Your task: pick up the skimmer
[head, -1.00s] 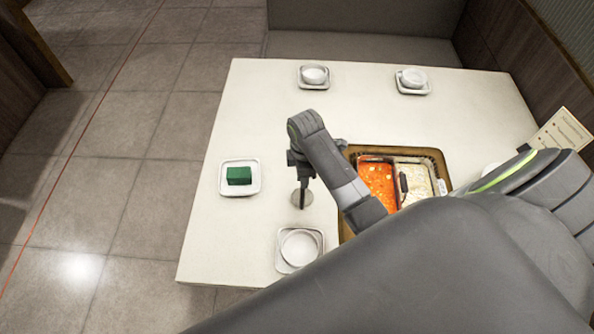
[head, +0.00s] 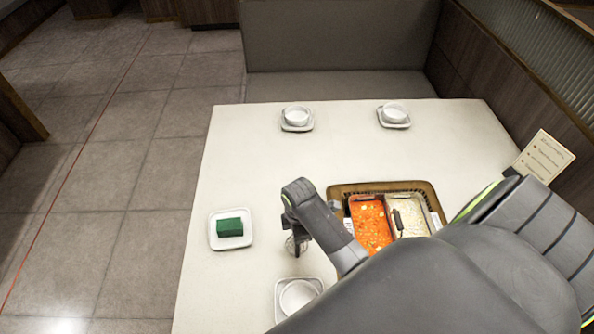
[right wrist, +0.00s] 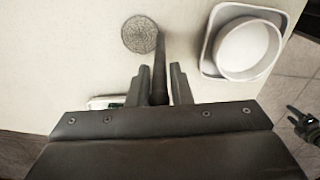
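The skimmer stands out in the right wrist view: its round grey mesh disc (right wrist: 139,34) is at the top, and its dark handle (right wrist: 158,70) runs down between the fingers of my right gripper (right wrist: 160,80). The fingers sit close on both sides of the handle and appear shut on it. In the head view the right gripper (head: 298,243) is low over the table's left part, with its fingers and the skimmer small and partly hidden by my arm. Whether the disc touches the table is unclear. A dark part at the right wrist view's edge appears to be my left gripper (right wrist: 297,120); its fingers are unclear.
A plate with a white bowl (right wrist: 248,48) is close beside the right gripper. A white plate (head: 214,240) holds a green block (head: 230,227). A framed pot with red soup (head: 369,222) and pale soup (head: 408,222) lies right. Two bowls (head: 296,115) (head: 394,112) stand far back.

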